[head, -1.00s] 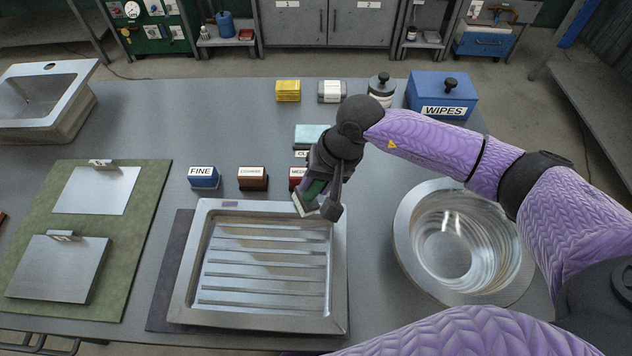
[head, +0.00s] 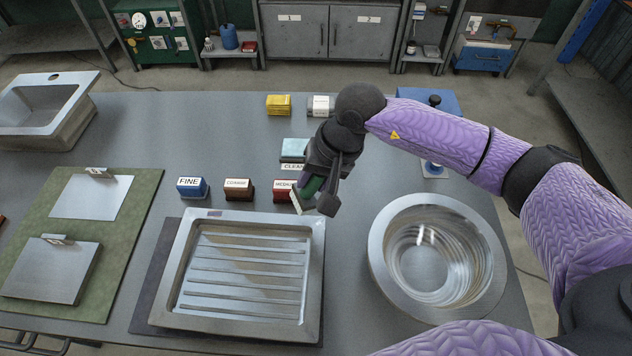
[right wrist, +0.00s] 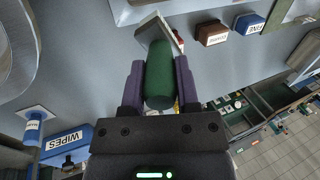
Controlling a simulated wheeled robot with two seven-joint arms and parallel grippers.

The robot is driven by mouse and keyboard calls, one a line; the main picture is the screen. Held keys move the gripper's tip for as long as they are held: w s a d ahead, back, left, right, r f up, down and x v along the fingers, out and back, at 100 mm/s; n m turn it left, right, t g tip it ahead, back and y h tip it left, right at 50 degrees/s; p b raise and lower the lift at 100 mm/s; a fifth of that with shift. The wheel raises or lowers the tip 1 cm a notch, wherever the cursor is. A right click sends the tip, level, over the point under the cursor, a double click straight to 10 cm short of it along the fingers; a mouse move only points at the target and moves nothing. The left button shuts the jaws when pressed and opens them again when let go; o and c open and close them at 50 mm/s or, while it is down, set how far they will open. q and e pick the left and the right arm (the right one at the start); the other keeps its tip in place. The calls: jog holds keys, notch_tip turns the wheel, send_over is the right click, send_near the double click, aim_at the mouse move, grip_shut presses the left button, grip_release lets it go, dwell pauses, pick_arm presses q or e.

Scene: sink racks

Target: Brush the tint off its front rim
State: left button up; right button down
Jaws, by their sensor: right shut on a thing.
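A steel drainer tray (head: 235,326) with raised ribs sits mid-table in the head view. A small bluish-purple patch (head: 215,213) marks its far rim, near the left corner; the near rim looks plain metal. My right gripper (head: 312,188) is above the table by the tray's far right corner. It is shut on a tool with a green handle (right wrist: 160,75) and a pale block-like head (right wrist: 157,32). In the head view the pale head shows near that corner; whether it touches anything cannot be told. My left gripper is not in view.
Blocks labelled FINE (head: 192,188), COARSE (head: 238,190) and MEDIUM (head: 283,190) stand behind the tray. A round steel basin (head: 383,257) is at right, a green mat (head: 115,265) with metal plates at left. My arm partly hides the blue wipes box (head: 450,100).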

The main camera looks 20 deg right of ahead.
notch_tip(320, 180, up, 2)
jog(key=shift+r+p, duration=0.15)
jog(key=shift+p, duration=0.4)
jog(key=shift+r, duration=0.1)
dwell(1.0)
